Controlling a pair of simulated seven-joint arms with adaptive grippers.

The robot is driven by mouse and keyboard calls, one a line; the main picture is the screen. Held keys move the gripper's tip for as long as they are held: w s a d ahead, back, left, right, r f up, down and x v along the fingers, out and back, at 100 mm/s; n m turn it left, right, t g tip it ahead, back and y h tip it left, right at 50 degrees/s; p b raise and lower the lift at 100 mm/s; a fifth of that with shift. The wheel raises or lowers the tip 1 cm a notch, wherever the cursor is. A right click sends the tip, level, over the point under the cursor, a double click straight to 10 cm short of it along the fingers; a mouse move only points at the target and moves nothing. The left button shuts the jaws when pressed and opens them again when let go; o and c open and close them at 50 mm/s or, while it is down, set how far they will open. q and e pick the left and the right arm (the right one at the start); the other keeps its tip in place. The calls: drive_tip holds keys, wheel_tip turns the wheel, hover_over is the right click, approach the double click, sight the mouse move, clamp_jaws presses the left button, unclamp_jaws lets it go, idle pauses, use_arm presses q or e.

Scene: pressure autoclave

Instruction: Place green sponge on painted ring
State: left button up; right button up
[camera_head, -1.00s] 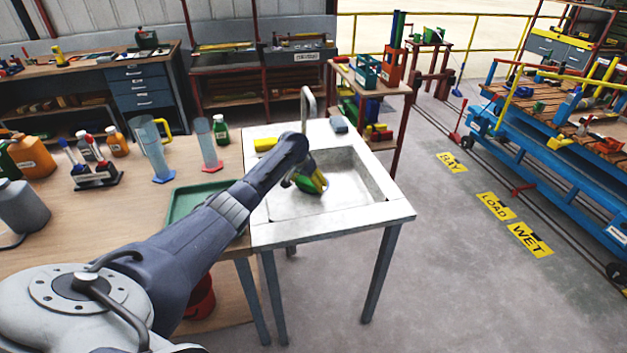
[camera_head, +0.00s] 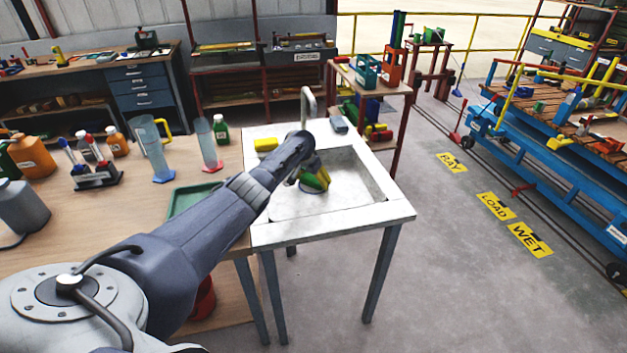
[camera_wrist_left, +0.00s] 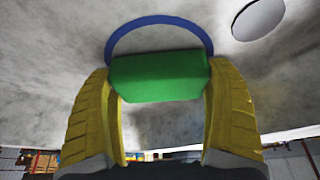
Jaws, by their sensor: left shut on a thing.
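The green sponge (camera_wrist_left: 160,76) is held between the yellow fingers of my left gripper (camera_wrist_left: 162,100) in the left wrist view. The painted ring (camera_wrist_left: 125,32) is a blue arc on the grey sink floor, just beyond the sponge; the sponge covers its near part. In the head view my left gripper (camera_head: 316,178) is down inside the sink basin (camera_head: 362,184), with a bit of the sponge (camera_head: 307,188) showing. A blue edge shows under the gripper there. I cannot tell whether the sponge touches the sink floor. My right gripper is not in view.
A round pale disc, likely the drain (camera_wrist_left: 258,19), lies right of the ring. A green tray (camera_head: 190,199) is left of the sink.

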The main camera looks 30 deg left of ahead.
use_arm(q)
drive_tip(key=shift+f, duration=0.1)
drive_tip(key=o, duration=0.9)
drive_tip(key=shift+v, duration=6.1)
